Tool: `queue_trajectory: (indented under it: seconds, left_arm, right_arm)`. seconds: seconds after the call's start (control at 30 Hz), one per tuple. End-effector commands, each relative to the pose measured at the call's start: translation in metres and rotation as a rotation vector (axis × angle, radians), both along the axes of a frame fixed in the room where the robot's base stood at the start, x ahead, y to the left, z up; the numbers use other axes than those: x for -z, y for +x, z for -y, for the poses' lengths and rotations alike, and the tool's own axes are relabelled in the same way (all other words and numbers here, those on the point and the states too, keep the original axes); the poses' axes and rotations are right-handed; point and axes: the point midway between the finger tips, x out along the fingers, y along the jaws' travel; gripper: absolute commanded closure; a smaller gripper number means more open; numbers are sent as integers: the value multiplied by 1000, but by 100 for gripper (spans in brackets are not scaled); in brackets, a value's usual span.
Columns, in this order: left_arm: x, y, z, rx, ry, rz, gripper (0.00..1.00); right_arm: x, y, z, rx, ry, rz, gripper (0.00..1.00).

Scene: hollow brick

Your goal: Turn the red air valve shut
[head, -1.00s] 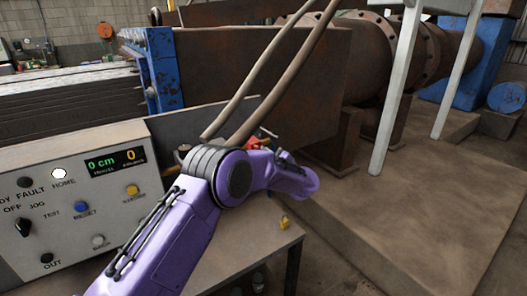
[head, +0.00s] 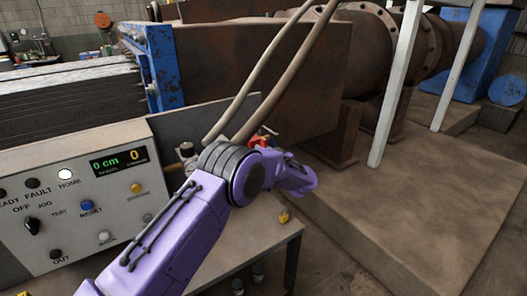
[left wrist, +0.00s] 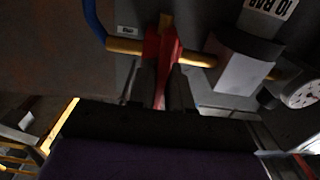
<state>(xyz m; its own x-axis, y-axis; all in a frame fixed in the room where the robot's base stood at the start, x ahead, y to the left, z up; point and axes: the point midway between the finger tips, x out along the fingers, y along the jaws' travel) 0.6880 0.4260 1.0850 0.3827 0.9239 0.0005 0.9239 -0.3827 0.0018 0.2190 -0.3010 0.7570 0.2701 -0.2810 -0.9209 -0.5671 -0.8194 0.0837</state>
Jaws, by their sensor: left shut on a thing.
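The red air valve handle (left wrist: 163,50) sits on a brass pipe (left wrist: 124,46) in the left wrist view. My left gripper (left wrist: 157,88) is shut on this handle, with one dark finger on each side of it. In the head view a bit of the red valve (head: 260,140) shows just behind my purple left arm, which hides the fingers and most of the valve. My right gripper is in neither view.
A round gauge (left wrist: 300,93) and a grey block (left wrist: 240,65) sit right of the handle. A blue hose (left wrist: 94,22) is at left. The control panel (head: 80,190) stands left of my arm, and a yellow padlock (head: 284,216) lies on the bench (head: 258,238).

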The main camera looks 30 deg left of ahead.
Motion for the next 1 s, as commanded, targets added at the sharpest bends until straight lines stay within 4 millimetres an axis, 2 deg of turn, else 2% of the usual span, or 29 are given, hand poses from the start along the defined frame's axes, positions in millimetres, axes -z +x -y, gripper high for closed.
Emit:
queue_trajectory:
  seconds: [0.5,0.53,0.57,0.87,1.0]
  left_arm:
    - [4,-1,1,0,2,-22,100]
    - [4,-1,1,0,2,-22,71]
    - [4,-1,1,0,2,-22,62]
    - [2,-1,1,0,5,-17,62]
    - [5,-7,20,3,5,-17,62]
  right_arm:
    - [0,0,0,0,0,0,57]
    - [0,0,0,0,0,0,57]
    - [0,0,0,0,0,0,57]
    - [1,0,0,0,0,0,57]
    - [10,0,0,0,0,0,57]
